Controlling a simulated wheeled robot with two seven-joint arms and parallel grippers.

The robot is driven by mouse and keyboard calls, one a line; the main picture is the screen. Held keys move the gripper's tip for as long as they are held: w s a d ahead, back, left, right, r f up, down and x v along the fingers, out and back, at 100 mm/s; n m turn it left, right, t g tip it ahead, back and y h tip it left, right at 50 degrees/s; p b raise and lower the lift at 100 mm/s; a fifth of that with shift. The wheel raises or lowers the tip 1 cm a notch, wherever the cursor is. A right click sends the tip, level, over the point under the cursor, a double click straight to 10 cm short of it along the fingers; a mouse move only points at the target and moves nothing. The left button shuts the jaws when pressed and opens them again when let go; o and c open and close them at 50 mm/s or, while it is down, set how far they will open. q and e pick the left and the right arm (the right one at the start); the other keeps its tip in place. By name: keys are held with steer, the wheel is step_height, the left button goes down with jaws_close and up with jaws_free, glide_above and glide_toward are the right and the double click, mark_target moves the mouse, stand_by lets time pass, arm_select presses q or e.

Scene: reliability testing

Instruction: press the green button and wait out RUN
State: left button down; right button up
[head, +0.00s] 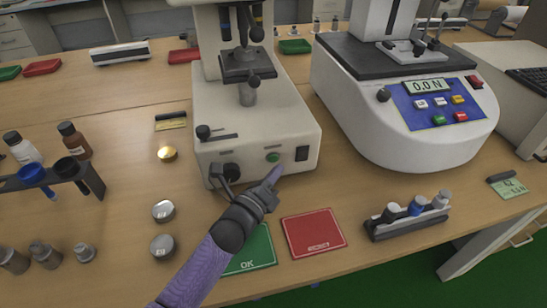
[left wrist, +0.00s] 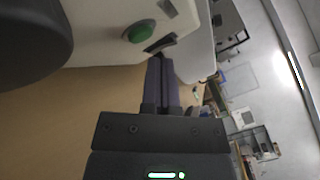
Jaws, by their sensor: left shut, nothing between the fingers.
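A round green button (head: 273,157) sits on the front face of the white tester (head: 225,110) with the small raised stage, left of a black switch. It also shows in the left wrist view (left wrist: 139,31). My left gripper (head: 277,171) is shut and empty, its tips just below and right of this button in the head view. In the left wrist view the closed fingers (left wrist: 160,62) end below and right of the button, seemingly apart from it. I see no RUN text. My right gripper is not in view.
A black knob (head: 231,172) sticks out left of the button. Green OK (head: 250,248) and red reject (head: 314,232) mats lie below. The right-hand tester's display (head: 424,86) reads 0.0 N. A vial rack (head: 405,222) stands at the right, a bottle rack (head: 92,180) at the left.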

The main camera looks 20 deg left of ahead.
arm_select(q)
steer(key=shift+s+d+p, duration=0.35)
steer(key=shift+s+d, duration=0.3)
steer(key=shift+s, duration=0.3)
steer(key=shift+s+d+p, duration=0.35)
steer(key=shift+s+d, duration=0.25)
steer(key=shift+s, duration=0.35)
